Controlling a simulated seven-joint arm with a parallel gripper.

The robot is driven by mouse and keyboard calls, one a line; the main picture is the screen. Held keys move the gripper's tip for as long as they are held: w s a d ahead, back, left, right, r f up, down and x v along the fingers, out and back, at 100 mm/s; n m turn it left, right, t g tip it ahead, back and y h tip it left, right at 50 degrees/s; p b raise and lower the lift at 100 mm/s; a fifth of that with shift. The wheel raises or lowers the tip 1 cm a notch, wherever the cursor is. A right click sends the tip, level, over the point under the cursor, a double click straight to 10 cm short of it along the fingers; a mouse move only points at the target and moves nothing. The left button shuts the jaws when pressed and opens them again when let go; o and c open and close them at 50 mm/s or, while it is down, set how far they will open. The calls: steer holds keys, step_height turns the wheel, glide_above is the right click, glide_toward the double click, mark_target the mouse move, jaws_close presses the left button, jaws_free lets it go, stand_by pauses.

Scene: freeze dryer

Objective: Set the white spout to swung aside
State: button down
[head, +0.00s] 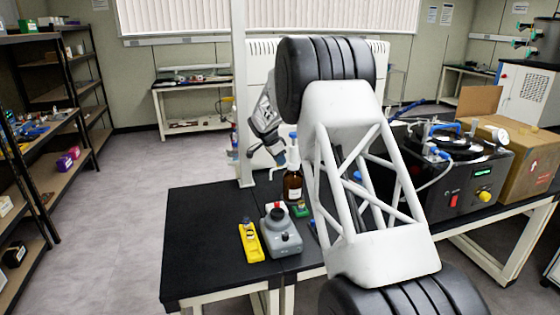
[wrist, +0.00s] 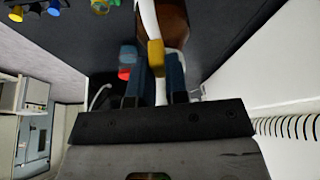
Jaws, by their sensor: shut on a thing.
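The brown bottle (head: 293,187) stands upright on the black bench, with a white and blue dispenser top (head: 293,153). The white spout (head: 271,173) sticks out to the left of that top and its tip bends down. My gripper (head: 281,157) is at the dispenser top, just left of the bottle's neck. The bottle (wrist: 175,22) is just beyond the fingers. The exact contact is partly hidden.
A grey device (head: 281,236) and a yellow tool (head: 250,242) lie in front of the bottle. A black machine (head: 455,180) and a cardboard box (head: 530,155) stand to the right, beyond my arm. The bench's left part (head: 205,220) is clear.

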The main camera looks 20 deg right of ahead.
steer(key=c, duration=1.1)
jaws_free()
steer(key=shift+r, duration=0.1)
steer(key=shift+v, duration=3.8)
steer(key=shift+s+a, duration=0.1)
